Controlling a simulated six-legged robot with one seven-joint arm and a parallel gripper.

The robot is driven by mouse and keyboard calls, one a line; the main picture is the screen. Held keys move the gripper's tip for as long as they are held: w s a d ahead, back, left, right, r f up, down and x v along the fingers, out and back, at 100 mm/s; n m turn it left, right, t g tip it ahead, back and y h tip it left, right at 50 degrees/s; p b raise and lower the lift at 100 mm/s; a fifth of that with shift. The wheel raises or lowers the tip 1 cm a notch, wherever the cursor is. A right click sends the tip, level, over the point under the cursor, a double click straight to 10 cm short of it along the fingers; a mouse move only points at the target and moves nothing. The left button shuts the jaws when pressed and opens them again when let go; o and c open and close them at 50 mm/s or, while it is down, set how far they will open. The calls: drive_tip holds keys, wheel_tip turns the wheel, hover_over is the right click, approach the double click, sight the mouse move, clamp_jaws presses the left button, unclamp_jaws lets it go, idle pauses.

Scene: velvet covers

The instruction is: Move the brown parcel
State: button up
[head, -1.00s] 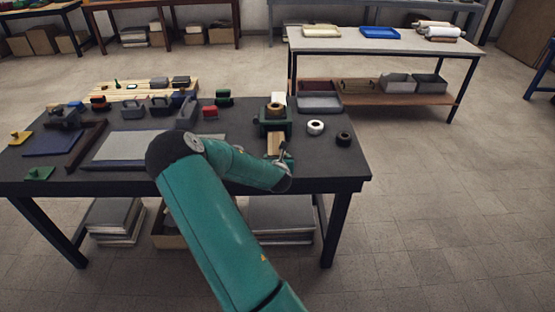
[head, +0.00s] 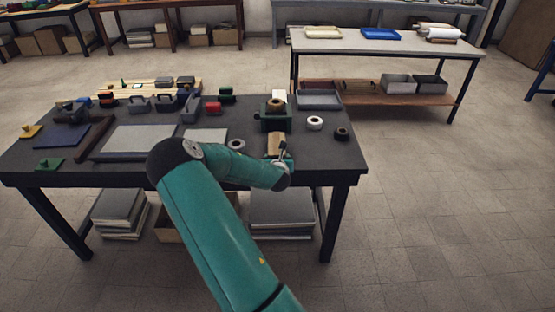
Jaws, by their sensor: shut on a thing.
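The brown parcel (head: 276,143) is a small tan block at the front right of the dark worktable (head: 345,160), just in front of a green tape dispenser. My gripper (head: 283,154) is at the parcel's near right side and is shut on it. The fingers are small in the picture, and my forearm hides part of the area below them. I cannot tell whether the parcel touches the tabletop.
The green dispenser (head: 273,121) stands close behind the parcel. A white roll (head: 314,123), a dark roll (head: 341,134) and a grey ring (head: 237,145) lie nearby. A second table (head: 390,44) with trays stands behind, with open floor (head: 430,200) at right.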

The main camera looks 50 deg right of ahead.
drive_tip(key=shift+s+a, duration=0.15)
drive_tip(key=o, duration=1.3)
drive_tip(key=v, duration=1.3)
drive_tip(key=shift+s+a+r, duration=0.15)
drive_tip(key=shift+a+r, duration=0.1)
